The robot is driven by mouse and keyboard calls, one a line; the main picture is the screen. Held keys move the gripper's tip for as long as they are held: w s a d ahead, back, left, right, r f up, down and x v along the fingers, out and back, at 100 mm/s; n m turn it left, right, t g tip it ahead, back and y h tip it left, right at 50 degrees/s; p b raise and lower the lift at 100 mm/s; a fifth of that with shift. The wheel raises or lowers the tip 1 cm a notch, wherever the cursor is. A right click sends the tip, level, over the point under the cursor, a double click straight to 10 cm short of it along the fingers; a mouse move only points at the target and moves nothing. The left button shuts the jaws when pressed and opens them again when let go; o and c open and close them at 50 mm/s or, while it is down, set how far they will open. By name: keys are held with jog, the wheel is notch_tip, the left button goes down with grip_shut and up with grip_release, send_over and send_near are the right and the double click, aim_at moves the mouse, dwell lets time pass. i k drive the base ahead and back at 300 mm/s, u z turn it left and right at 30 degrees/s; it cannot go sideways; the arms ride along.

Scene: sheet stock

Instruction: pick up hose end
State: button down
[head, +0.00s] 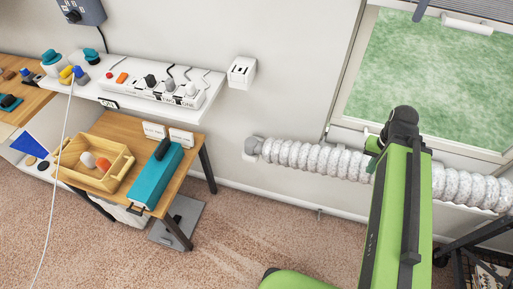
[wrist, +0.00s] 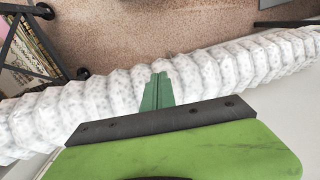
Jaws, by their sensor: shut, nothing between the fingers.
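A white, grey-speckled ribbed hose (head: 310,160) runs along the wall in the head view. Its left end (head: 254,146) meets a grey round fitting at the wall; its right side runs toward the frame edge. The hose also crosses the whole wrist view (wrist: 90,98), with neither end clearly shown there. My gripper (wrist: 158,88) is shut and empty, its green fingertips over the middle stretch of the hose in the wrist view. I cannot tell whether they touch it. In the head view my gripper (head: 373,155) is partly hidden by my green arm, in front of the hose.
A wooden table (head: 185,150) with a teal box (head: 157,178) and a wooden tray (head: 125,165) stands left. A white shelf (head: 205,103) holds a power strip. A window (head: 428,80) is above the hose. A dark metal rack (head: 485,240) stands lower right. Carpet between is clear.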

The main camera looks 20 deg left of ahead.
aim_at(252, 146)
jog(key=u, duration=0.35)
jog(key=k, duration=1.35)
jog(key=u, duration=1.1)
jog(key=i, duration=1.1)
jog(key=u, duration=0.5)
